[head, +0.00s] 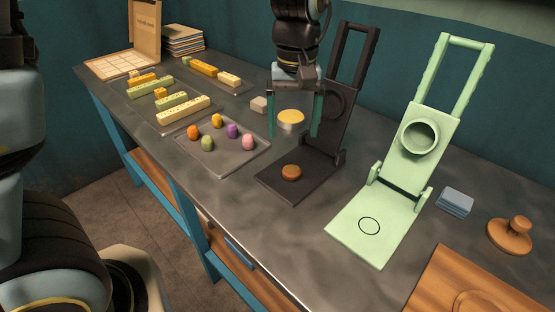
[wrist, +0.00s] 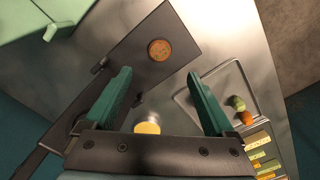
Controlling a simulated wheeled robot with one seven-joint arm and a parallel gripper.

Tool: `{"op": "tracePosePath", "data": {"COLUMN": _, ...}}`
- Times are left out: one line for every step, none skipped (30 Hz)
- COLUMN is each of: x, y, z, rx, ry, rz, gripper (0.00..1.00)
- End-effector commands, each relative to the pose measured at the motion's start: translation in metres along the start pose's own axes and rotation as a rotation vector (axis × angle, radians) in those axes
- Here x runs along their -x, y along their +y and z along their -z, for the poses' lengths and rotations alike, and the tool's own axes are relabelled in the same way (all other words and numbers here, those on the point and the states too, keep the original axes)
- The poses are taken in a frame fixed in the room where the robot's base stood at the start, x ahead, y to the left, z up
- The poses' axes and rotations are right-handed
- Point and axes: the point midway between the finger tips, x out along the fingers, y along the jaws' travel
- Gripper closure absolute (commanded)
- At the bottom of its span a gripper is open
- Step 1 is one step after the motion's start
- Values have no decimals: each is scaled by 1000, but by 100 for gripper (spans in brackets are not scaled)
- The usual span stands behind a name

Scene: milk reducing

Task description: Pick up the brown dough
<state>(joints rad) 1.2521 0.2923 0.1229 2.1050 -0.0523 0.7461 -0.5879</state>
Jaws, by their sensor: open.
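The brown dough (head: 291,173) is a small round disc lying on the flat base of the black press (head: 268,186). In the wrist view the dough (wrist: 160,49) lies ahead of the fingertips, close to the middle line between them. My gripper (head: 293,137) is open and empty, with its two green fingers pointing down above the area behind the dough. In the wrist view the gripper (wrist: 159,73) shows its fingers wide apart and clear of the dough. The black press stands open, its lid (head: 338,105) and handle raised at the back.
A cup with yellow contents (head: 291,117) shows between the fingers. A tray of coloured dough pieces (head: 237,160) lies left of the black press. An open green press (head: 380,222) stands to the right. A wooden board (head: 440,285) and wooden stamp (head: 510,236) are at front right.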

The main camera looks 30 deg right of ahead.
Motion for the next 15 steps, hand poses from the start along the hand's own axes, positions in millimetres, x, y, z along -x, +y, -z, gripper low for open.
{"op": "tracePosePath", "data": {"x": -7, "y": 0, "z": -1, "rx": 0, "ry": -5, "rz": 3, "gripper": 11}}
{"op": "tracePosePath", "data": {"x": -12, "y": 0, "z": -1, "rx": 0, "ry": -5, "rz": 4, "gripper": 11}}
{"op": "tracePosePath", "data": {"x": -19, "y": -1, "z": -2, "rx": 1, "ry": -6, "rz": 4, "gripper": 11}}
{"op": "tracePosePath", "data": {"x": -24, "y": -1, "z": -2, "rx": 2, "ry": -5, "rz": 4, "gripper": 11}}
{"op": "tracePosePath", "data": {"x": -28, "y": -1, "z": -1, "rx": 2, "ry": -6, "rz": 5, "gripper": 11}}
{"op": "tracePosePath", "data": {"x": -34, "y": -1, "z": -1, "rx": 1, "ry": -4, "rz": 3, "gripper": 11}}
{"op": "tracePosePath", "data": {"x": -38, "y": -1, "z": -1, "rx": 1, "ry": -4, "rz": 4, "gripper": 11}}
{"op": "tracePosePath", "data": {"x": -41, "y": -1, "z": -1, "rx": 0, "ry": -4, "rz": 3, "gripper": 11}}
{"op": "tracePosePath", "data": {"x": -45, "y": -1, "z": -1, "rx": 0, "ry": -3, "rz": 3, "gripper": 11}}
{"op": "tracePosePath", "data": {"x": -47, "y": -1, "z": -1, "rx": 0, "ry": -3, "rz": 3, "gripper": 11}}
{"op": "tracePosePath", "data": {"x": -48, "y": -1, "z": -1, "rx": 0, "ry": -2, "rz": 2, "gripper": 11}}
{"op": "tracePosePath", "data": {"x": -50, "y": -1, "z": -1, "rx": 0, "ry": -2, "rz": 2, "gripper": 11}}
{"op": "tracePosePath", "data": {"x": -52, "y": -1, "z": -1, "rx": 0, "ry": -2, "rz": 2, "gripper": 11}}
{"op": "tracePosePath", "data": {"x": -54, "y": -1, "z": -1, "rx": 1, "ry": -3, "rz": 3, "gripper": 11}}
{"op": "tracePosePath", "data": {"x": -57, "y": -1, "z": -2, "rx": 1, "ry": -4, "rz": 3, "gripper": 11}}
